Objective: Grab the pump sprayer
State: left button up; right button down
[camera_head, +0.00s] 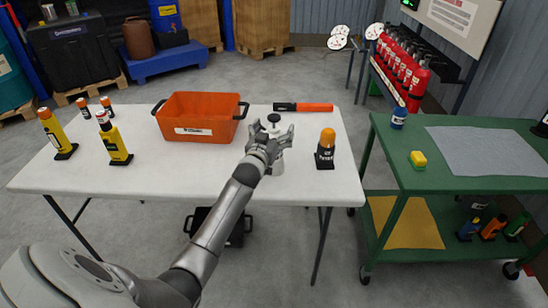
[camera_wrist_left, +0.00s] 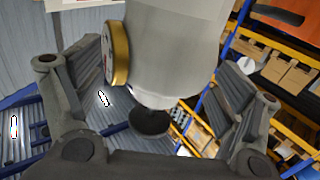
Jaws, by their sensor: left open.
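The pump sprayer, a pale grey-white bottle (camera_head: 278,166) with a black top, stands upright near the right part of the white table (camera_head: 200,180). My left gripper (camera_head: 272,134) is open in front of its upper part and hides much of it. In the left wrist view the pale sprayer body (camera_wrist_left: 170,45) is large between the two spread fingers, with a gold-rimmed round part on its side and a dark knob. A gap shows on both sides, so the fingers are not closed on it. My right gripper is not in view.
An orange bin (camera_head: 200,119) stands left of the sprayer. An orange-and-black tool (camera_head: 303,107) lies behind it. A black beacon with an amber top (camera_head: 326,150) stands close on the right. Yellow bottles (camera_head: 114,140) stand at the left. A green cart (camera_head: 460,170) is at the right.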

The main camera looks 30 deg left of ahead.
pick_arm(q)
grip_shut()
jog(key=shift+r, duration=0.2)
dwell(0.5)
jog(key=shift+r, duration=0.1)
